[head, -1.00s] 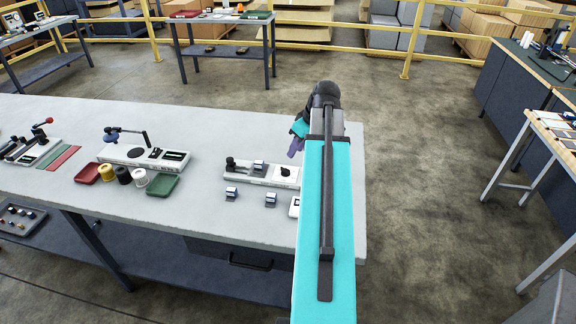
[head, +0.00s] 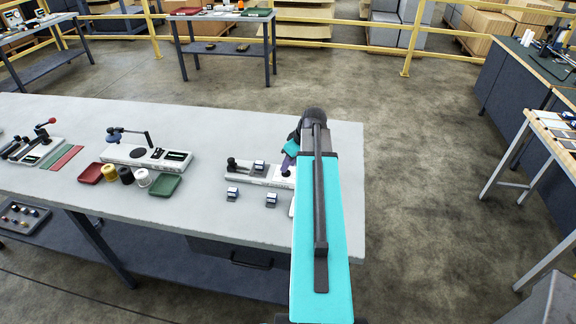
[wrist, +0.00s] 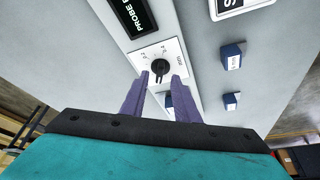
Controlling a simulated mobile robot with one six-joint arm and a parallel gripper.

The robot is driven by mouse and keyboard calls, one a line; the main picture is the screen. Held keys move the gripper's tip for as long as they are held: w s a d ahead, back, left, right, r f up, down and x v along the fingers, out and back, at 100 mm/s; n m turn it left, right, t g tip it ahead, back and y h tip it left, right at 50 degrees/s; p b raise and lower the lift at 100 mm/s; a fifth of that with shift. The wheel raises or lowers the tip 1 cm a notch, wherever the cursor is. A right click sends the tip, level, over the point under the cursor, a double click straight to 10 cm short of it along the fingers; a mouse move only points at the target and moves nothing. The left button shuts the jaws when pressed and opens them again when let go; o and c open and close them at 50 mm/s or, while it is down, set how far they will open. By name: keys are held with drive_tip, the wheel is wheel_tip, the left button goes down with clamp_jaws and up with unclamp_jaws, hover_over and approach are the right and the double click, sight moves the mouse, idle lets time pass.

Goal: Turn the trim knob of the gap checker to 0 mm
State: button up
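The gap checker (head: 248,174) is a pale, narrow device on the grey bench, with its right end hidden behind my arm in the head view. In the wrist view, its trim knob (wrist: 160,67) is a small black dial on a white marked plate. A dark display (wrist: 136,17) with partly cut-off "PROBE" lettering sits beyond the plate. My gripper (wrist: 160,78) has two purple fingers, spread apart with a gap between them. The tips are close to the knob, on either side of its near part; I cannot tell whether they touch it.
Small blue-and-white blocks (head: 271,199) lie in front of the checker. Left of it stand another bench device (head: 140,155), a green tray (head: 165,185), a red tray (head: 91,173) and several spools. The bench's right end (head: 350,150) is bare.

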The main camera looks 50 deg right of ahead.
drive_tip(key=shift+p+x, duration=0.3)
drive_tip(key=shift+x, duration=0.95)
drive_tip(key=shift+c, duration=0.4)
clamp_jaws()
